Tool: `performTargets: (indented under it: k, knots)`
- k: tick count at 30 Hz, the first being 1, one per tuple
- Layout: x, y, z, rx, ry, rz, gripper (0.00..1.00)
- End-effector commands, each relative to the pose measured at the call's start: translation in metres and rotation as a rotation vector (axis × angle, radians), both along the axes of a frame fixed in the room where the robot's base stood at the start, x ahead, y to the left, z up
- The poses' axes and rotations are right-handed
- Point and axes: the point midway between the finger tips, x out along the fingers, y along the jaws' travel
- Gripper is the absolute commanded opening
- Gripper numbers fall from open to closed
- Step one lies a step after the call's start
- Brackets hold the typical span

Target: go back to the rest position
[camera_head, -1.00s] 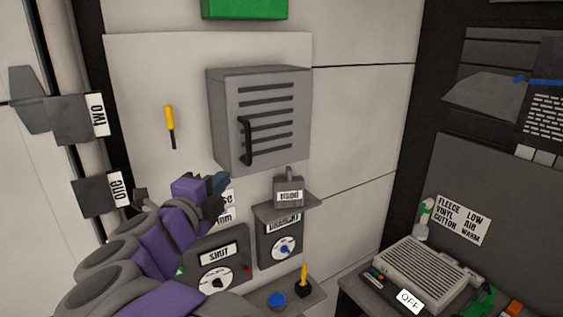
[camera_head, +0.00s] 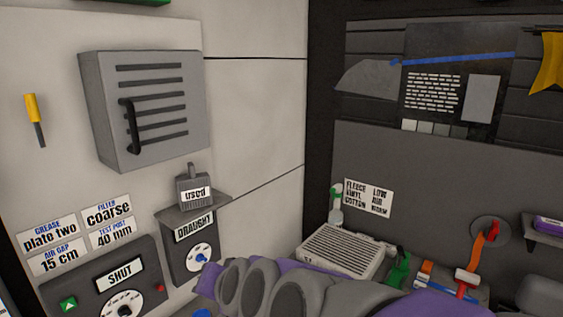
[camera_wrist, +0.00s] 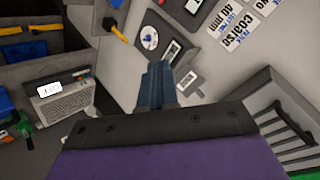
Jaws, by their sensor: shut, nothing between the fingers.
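My gripper (camera_wrist: 157,80) shows in the wrist view as two dark blue-grey fingers pressed together, with nothing between them. It points toward the pale wall panel and is apart from the things around it. In the head view my purple and grey arm crosses the bottom, right of the centre, and the fingers are not visible there.
A grey louvred box (camera_head: 150,105) with a black handle hangs on the wall. A ribbed grey unit (camera_head: 342,250) and several tools stand at the right.

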Motion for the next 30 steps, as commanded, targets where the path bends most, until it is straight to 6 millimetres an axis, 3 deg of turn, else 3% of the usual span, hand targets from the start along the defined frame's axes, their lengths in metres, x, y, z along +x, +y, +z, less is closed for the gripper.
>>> performTargets:
  k: [1, 6, 12, 15, 21, 24, 30]
  knots:
    - [-0.012, -0.025, -0.029, -0.064, 0.046, 0.013, 0.00]
    - [-0.067, -0.099, -0.101, -0.270, 0.231, 0.079, 0.00]
    - [-0.150, -0.184, -0.170, -0.468, 0.486, 0.124, 0.00]
    - [-0.193, -0.220, -0.192, -0.541, 0.612, 0.137, 0.00]
    - [-0.251, -0.260, -0.212, -0.619, 0.790, 0.150, 0.00]
    - [-0.261, -0.267, -0.214, -0.632, 0.820, 0.152, 0.00]
    - [-0.262, -0.267, -0.214, -0.632, 0.821, 0.151, 0.00]
